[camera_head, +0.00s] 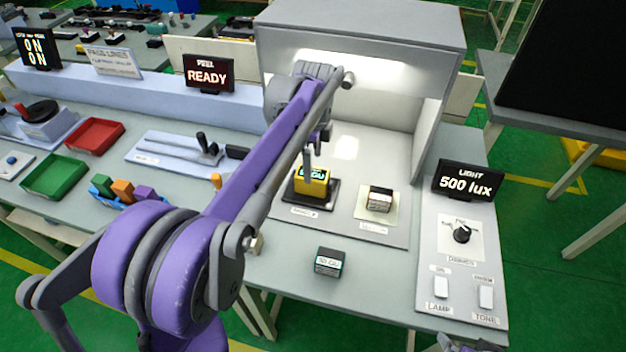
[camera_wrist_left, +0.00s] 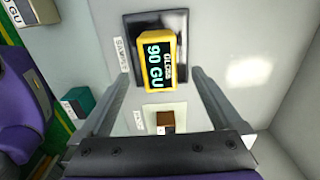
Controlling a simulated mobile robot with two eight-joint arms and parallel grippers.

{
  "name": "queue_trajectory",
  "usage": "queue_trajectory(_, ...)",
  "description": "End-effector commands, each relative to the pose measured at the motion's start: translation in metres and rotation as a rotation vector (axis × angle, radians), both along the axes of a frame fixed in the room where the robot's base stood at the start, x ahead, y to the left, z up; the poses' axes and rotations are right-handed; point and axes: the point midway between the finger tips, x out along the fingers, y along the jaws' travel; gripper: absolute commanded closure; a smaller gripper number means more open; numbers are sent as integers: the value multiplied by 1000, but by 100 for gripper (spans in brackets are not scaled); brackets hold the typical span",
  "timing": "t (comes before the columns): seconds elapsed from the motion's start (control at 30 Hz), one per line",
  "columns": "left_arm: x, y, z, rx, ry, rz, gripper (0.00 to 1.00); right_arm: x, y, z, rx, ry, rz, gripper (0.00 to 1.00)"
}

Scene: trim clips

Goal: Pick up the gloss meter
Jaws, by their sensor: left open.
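The gloss meter (camera_head: 314,180) is a small yellow block with a dark display, standing on a black sample plate (camera_head: 328,197) inside the light booth. In the left wrist view the gloss meter (camera_wrist_left: 168,45) shows its display, reading 90 GU, on the black plate (camera_wrist_left: 137,22). My left gripper (camera_head: 318,150) is over it in the head view and partly covers it. In the left wrist view my left gripper (camera_wrist_left: 161,78) is open, its two fingers apart with the gloss meter showing between and beyond their tips. I cannot tell whether they touch it.
A small block (camera_head: 379,199) sits on a pale plate to the right. A dark block with a teal edge (camera_head: 329,262) lies on the table in front. The booth wall (camera_head: 430,130) and the dimmer panel (camera_head: 462,270) stand to the right. Red (camera_head: 95,136) and green (camera_head: 55,176) trays lie left.

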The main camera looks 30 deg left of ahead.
Motion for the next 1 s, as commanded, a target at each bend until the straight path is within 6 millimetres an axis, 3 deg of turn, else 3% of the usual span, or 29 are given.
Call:
queue_trajectory(0.4, -2, 1, -50, 0, -1, 1, 0, 0, 0, -1, 0, 0, 0, 0)
queue_trajectory(0.7, -2, 1, -55, 0, -1, 1, 0, 0, 0, -1, 0, 0, 0, 0)
queue_trajectory(1.0, -2, 1, -54, 0, -1, 1, 54, 0, 0, -1, 0, 0, 0, 0)
